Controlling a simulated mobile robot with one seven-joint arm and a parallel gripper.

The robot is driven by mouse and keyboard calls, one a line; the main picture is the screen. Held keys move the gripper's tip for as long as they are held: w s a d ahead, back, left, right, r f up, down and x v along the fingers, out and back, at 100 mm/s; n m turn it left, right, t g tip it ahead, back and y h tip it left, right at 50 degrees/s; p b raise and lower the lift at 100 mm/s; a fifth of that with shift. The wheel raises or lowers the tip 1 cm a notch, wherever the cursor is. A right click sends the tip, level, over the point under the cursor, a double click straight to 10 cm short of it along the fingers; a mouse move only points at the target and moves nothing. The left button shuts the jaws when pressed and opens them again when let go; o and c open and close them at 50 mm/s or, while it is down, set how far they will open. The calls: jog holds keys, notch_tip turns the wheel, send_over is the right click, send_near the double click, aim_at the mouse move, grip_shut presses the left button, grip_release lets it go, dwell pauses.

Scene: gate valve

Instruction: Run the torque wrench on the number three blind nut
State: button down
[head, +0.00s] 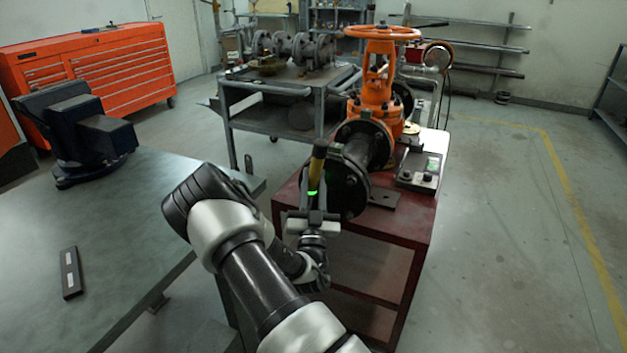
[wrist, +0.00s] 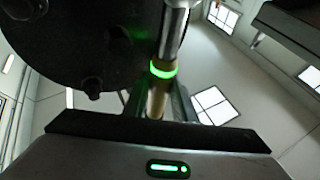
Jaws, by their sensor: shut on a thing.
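My gripper (head: 312,212) is shut on the torque wrench (head: 316,172), which stands nearly upright with a dark upper end, a yellowish section and a glowing green ring. The wrench is close to the left of the dark round blind flange (head: 347,188) on the end of the orange gate valve (head: 377,95). In the wrist view the wrench's metal shaft (wrist: 174,30) runs up past the flange's right edge, with the green ring just above the jaws. Several nuts (wrist: 92,88) show on the flange face (wrist: 75,45). I cannot tell whether the wrench is seated on any nut, or which is number three.
A workbench (head: 150,215) with a blue vise (head: 85,135) and a dark bar (head: 70,272) is at left. A grey trolley (head: 275,120) stands behind. Floor at right is clear.

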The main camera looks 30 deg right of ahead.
jog(key=shift+s+a+f, duration=0.3)
jog(key=shift+s+a, duration=0.2)
jog(key=shift+s+a+f, duration=0.3)
jog(key=shift+s+a, duration=0.2)
jog(key=shift+s+a+r, duration=0.3)
jog(key=shift+s+a, duration=0.1)
jog(key=shift+a, duration=0.2)
jog(key=shift+s+a, duration=0.3)
jog(key=shift+a, duration=0.15)
jog(key=shift+r, duration=0.1)
